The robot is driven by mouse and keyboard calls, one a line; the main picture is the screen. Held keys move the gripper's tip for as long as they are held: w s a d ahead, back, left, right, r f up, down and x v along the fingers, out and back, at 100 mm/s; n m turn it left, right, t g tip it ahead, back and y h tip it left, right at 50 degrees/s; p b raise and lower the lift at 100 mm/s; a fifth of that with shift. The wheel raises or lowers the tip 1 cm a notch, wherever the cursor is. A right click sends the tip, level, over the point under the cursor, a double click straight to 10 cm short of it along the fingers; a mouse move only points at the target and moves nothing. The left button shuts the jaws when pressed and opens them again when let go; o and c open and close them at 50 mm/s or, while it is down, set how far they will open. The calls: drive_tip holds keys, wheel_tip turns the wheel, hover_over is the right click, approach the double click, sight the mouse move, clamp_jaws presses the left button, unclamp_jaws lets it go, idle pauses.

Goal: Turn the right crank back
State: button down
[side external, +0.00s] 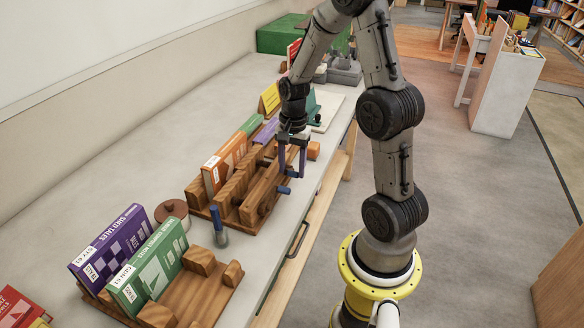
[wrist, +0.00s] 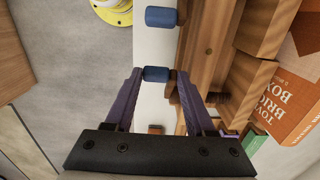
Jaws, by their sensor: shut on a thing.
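A wooden rack (side external: 245,213) on the long table carries cranks with blue handles along its front. In the wrist view my gripper (wrist: 156,74), with purple fingers, is shut on the blue handle of the right crank (wrist: 157,73), with a fingertip on each side. In the side view my gripper (side external: 291,172) comes down from above at the rack's front right, and its fingers mostly hide that handle. The left crank's blue handle (side external: 283,190) is free, nearer the side camera; it also shows at the top of the wrist view (wrist: 160,17).
Orange (side external: 222,165) and other books stand in the rack. A second wooden stand (side external: 203,290) holds a purple book (side external: 112,245) and a green book (side external: 150,268). A blue-handled tool (side external: 217,228) stands between the racks. An orange block (side external: 313,150) lies right of my gripper. The floor in front is open.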

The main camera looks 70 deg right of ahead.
drive_tip(key=d+y, duration=0.9)
drive_tip(key=y, duration=0.5)
drive_tip(key=shift+s+r+y, duration=0.15)
drive_tip(key=shift+s+y, duration=0.25)
drive_tip(key=shift+s, duration=0.05)
idle(0.3)
drive_tip(key=shift+c, duration=2.2)
unclamp_jaws()
drive_tip(key=shift+w+r, duration=0.1)
drive_tip(key=shift+w+r, duration=0.1)
drive_tip(key=shift+r, duration=0.05)
